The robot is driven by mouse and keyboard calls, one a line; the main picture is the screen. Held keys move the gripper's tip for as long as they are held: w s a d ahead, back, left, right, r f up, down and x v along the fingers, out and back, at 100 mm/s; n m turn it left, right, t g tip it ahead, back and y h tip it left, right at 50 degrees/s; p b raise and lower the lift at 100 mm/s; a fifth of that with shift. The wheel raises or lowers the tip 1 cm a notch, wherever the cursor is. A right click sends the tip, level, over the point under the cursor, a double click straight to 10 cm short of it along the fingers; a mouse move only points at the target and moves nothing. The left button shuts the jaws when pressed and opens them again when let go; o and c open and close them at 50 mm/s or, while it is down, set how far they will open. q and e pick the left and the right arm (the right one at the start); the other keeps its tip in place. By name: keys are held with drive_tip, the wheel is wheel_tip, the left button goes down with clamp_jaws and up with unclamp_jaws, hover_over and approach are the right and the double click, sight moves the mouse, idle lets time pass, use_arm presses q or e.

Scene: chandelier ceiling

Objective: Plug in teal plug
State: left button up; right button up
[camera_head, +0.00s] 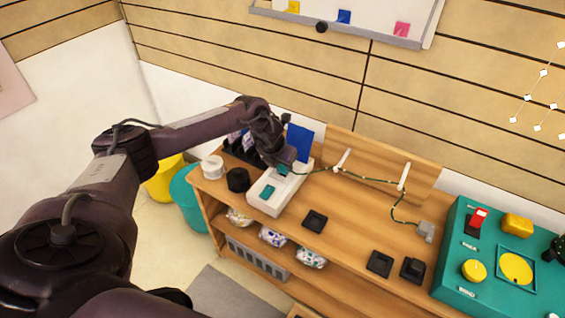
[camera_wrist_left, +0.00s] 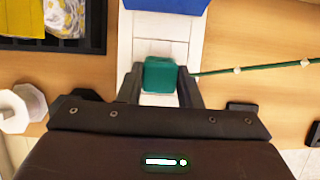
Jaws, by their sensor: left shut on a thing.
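The teal plug (camera_wrist_left: 160,75) is held between the fingers of my left gripper (camera_wrist_left: 161,88), with its green cord (camera_wrist_left: 250,68) running off to the right. In the head view the plug (camera_head: 284,170) and my left gripper (camera_head: 286,163) are over the far part of a white power strip (camera_head: 280,196). A teal piece (camera_head: 268,192) shows on the strip's nearer part. The strip (camera_wrist_left: 165,30) also lies under the plug in the left wrist view. I cannot tell whether the plug is in a socket. My right gripper is not in view.
The cord (camera_head: 365,178) passes white pegs on a wooden board to a grey block (camera_head: 425,232). A black round item (camera_head: 238,180) and a white spool (camera_head: 212,167) stand left of the strip. A teal control box (camera_head: 505,262) is at the right. Black square pieces (camera_head: 315,221) lie on the bench.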

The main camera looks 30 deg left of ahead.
use_arm(q)
drive_tip(key=shift+w+r+g, duration=0.1)
drive_tip(key=shift+r+g, duration=0.05)
drive_tip(key=shift+g, duration=0.55)
drive_tip(key=shift+f, duration=0.25)
drive_tip(key=shift+g+b, duration=0.3)
drive_tip(key=shift+g, duration=0.1)
drive_tip(key=shift+r, duration=0.1)
drive_tip(key=shift+w+a+b, duration=0.1)
drive_tip(key=shift+w+b, duration=0.05)
drive_tip(key=shift+b, duration=0.3)
drive_tip(key=shift+a, duration=0.25)
